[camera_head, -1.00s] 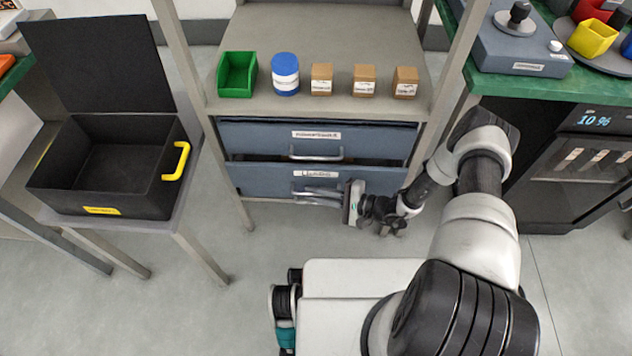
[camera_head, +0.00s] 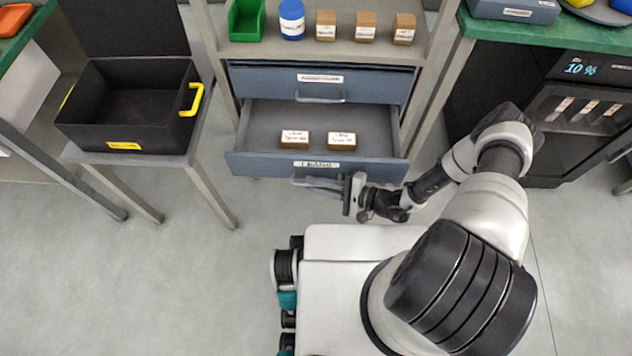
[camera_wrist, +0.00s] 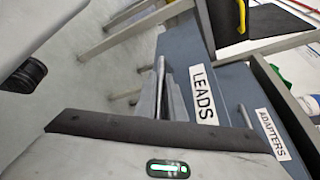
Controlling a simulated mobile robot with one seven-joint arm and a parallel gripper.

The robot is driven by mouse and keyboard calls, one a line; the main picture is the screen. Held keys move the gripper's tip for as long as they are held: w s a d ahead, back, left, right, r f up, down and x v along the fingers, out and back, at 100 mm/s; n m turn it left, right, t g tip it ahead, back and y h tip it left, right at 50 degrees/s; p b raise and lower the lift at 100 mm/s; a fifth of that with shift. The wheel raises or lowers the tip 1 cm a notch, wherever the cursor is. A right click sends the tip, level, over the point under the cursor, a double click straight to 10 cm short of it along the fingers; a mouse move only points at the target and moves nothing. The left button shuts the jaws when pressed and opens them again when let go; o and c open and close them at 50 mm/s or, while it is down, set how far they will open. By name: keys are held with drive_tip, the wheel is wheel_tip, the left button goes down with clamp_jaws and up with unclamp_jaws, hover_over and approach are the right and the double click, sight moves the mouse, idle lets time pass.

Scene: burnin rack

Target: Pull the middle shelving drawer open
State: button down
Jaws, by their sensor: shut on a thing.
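The shelving drawer labelled LEADS (camera_head: 253,163) stands well open below the closed ADAPTERS drawer (camera_head: 262,80). Two small brown labelled boxes lie inside it, a left box (camera_head: 294,138) and a right box (camera_head: 341,139). My gripper (camera_head: 347,188) is at the front of the open drawer, shut on its bar handle (camera_head: 305,183). In the wrist view my gripper's fingers (camera_wrist: 163,90) are at the handle beside the LEADS label (camera_wrist: 204,96). The exact grip is partly hidden. I cannot see a third drawer below.
On the shelf above stand a green bin (camera_head: 246,20), a blue-and-white jar (camera_head: 291,19) and several brown boxes. An open black case (camera_head: 130,132) sits on a stand to the left. A dark oven-like unit (camera_head: 575,125) is at right. Floor in front is clear.

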idle(0.3)
drive_tip(key=c, duration=1.8)
unclamp_jaws()
drive_tip(key=shift+c, duration=0.2)
